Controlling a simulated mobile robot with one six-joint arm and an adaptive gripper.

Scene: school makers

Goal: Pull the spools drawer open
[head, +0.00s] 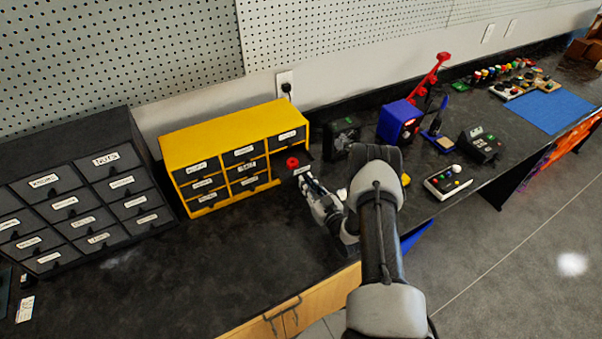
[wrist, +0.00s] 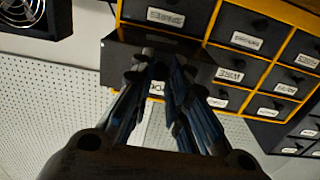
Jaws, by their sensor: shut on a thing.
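The yellow cabinet (head: 215,141) with dark labelled drawers stands on the bench against the wall. A dark drawer (head: 301,170) in its right column sticks out from the front, and a red round thing (head: 292,162) shows inside. In the wrist view, the pulled-out drawer (wrist: 120,55) shows beyond my fingers. Its label is mostly covered there and too small to read in the head view. My gripper (head: 306,181) is at this drawer's front, with its fingers (wrist: 157,72) closed together at the handle. The handle itself is hidden.
A dark drawer cabinet (head: 80,190) stands to the left. A black box (head: 342,136), a blue printer-like box (head: 399,122) and a button panel (head: 448,182) stand to the right. The bench top (head: 215,260) in front of the yellow cabinet is clear.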

